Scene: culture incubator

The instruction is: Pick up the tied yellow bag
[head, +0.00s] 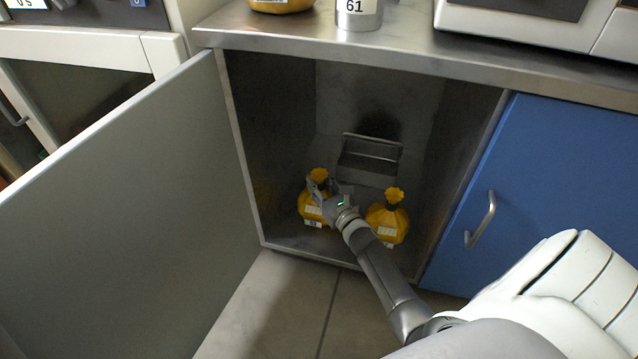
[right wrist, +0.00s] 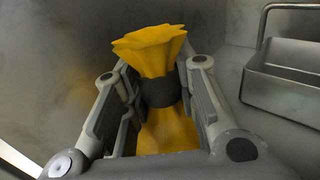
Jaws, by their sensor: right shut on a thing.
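Two tied yellow bags stand inside the open cabinet in the head view. The left yellow bag (head: 312,211) has my right gripper (head: 318,187) at its neck. In the right wrist view this bag (right wrist: 152,52) shows its frilled top and a dark tie, between the fingers of my right gripper (right wrist: 160,92). The gripper is shut on its neck; the lower body of the bag is mostly hidden there. The other yellow bag (head: 387,219) stands to the right, close beside my right wrist. My left gripper is not in view.
A metal box with a handle (head: 370,160) stands behind the bags, and it also shows in the right wrist view (right wrist: 285,80). The grey cabinet door (head: 130,220) stands open at left. A blue door (head: 550,190) is shut at right. A steel counter (head: 420,50) overhangs the opening.

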